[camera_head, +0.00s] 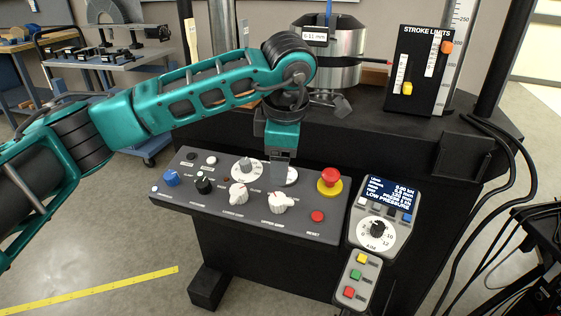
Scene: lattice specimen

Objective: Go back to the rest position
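My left arm comes in from the left, and its teal gripper (278,182) points down over the control panel (325,238). The fingertips are at a round white dial plate (291,176) to the right of a second dial with a knob (245,168). The fingers cover most of what is on that plate, so I cannot tell whether they grip or touch a knob there. I also cannot tell whether they are apart. My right gripper is not in view.
A red emergency button (330,177) on a yellow base is just right of the gripper. White knobs (238,194) sit in front. A pendant with a lit screen (391,192) stands to the right. Behind are a metal cylinder (345,45) and a stroke limits board (420,65). Cables hang at right.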

